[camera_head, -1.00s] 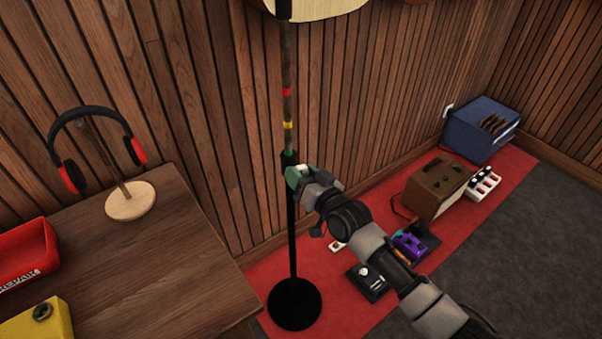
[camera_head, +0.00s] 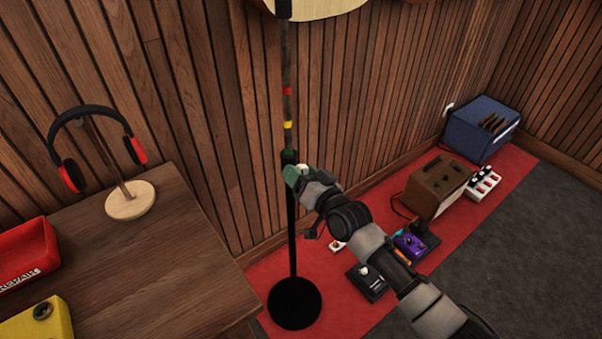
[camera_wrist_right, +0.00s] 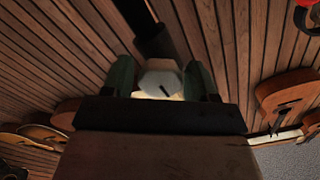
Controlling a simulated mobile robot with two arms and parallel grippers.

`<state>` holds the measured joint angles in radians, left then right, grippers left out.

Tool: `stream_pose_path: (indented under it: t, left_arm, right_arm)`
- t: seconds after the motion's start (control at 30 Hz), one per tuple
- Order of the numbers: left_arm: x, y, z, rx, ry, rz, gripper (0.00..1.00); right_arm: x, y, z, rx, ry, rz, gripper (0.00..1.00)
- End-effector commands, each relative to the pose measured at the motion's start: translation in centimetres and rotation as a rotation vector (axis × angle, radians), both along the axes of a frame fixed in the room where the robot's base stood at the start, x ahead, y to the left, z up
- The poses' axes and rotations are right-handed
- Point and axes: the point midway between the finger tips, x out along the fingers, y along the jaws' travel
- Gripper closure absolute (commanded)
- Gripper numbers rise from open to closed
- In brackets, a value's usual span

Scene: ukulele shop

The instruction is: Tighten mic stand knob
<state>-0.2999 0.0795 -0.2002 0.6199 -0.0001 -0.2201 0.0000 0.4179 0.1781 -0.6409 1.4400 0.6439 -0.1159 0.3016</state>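The black mic stand (camera_head: 292,225) stands upright on a round base (camera_head: 294,303), with a thinner upper pole (camera_head: 287,75) carrying red and yellow bands. My right gripper (camera_head: 297,176) is at the clutch below the bands, its green fingers close to the stand. In the right wrist view a pale, faceted knob (camera_wrist_right: 160,80) with a dark line on its face sits between the two fingers of my right gripper (camera_wrist_right: 161,82). The fingers appear closed on its sides. The mic stand (camera_wrist_right: 152,35) runs up behind the knob. My left gripper is not in view.
A wooden table (camera_head: 150,265) with a headphone stand (camera_head: 130,200) and a red box (camera_head: 25,255) is at left. Several pedals and a brown amp (camera_head: 437,187) lie on the red mat (camera_head: 330,290). The slatted wall (camera_head: 215,100) is close behind the stand.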

Motion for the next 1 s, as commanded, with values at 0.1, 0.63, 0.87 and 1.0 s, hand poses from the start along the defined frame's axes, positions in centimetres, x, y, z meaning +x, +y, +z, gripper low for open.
stream_pose_path:
  t: [0.1,0.63,0.87,1.0]
  left_arm:
    - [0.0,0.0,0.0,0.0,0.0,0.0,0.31]
    - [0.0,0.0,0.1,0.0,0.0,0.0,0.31]
    - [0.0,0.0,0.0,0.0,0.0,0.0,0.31]
    - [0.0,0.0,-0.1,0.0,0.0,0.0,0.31]
  right_arm:
    - [0.0,0.0,0.0,0.0,-0.001,-0.001,0.3]
    - [-3.2,-2.4,-0.1,-0.001,-0.001,-0.001,0.3]
    - [-6.8,-5.0,-0.1,-0.002,0.001,0.0,0.3]
    - [-8.1,-6.0,0.0,-0.002,-0.001,0.0,0.3]
